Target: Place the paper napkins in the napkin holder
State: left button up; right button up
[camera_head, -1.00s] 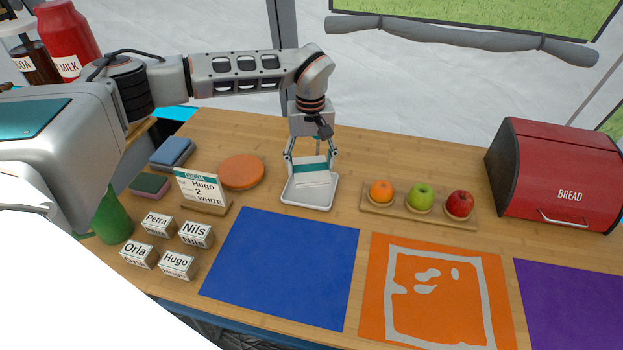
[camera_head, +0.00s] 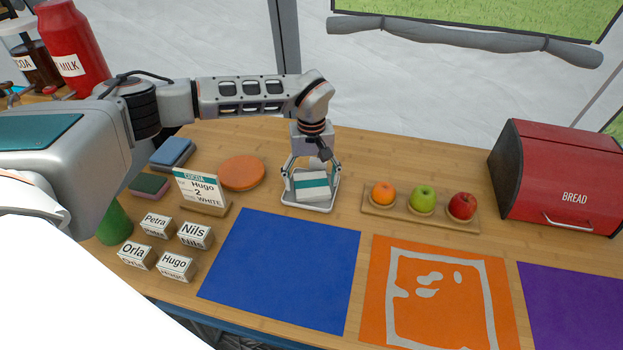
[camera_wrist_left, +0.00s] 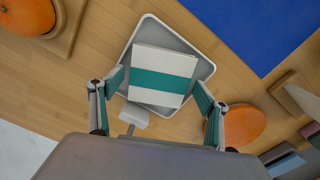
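The paper napkins (camera_head: 312,188) are a square white stack with a teal band. They lie inside the napkin holder (camera_head: 308,208), a shallow white tray on the wooden counter. In the left wrist view the stack (camera_wrist_left: 163,62) sits slightly turned within the rim of the holder (camera_wrist_left: 203,68). My left gripper (camera_head: 311,170) points down over the stack from above. Its fingers stand apart on either side of the stack, with visible gaps in the wrist view, so it looks open and empty. A small white tab of the holder shows near the gripper palm. My right gripper is out of view.
A fruit board (camera_head: 440,218) with an orange, a green apple and a red apple stands right of the holder. An orange disc (camera_head: 242,173) and a cocoa sign (camera_head: 201,189) are left. A blue mat (camera_head: 283,268) lies in front. A red bread box (camera_head: 560,175) is far right.

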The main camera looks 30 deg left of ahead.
aim_at(311, 183)
pick_arm(q)
jog(key=shift+r, duration=0.1)
notch_tip(311, 183, up, 12)
jog(key=p, duration=0.2)
dwell(0.5)
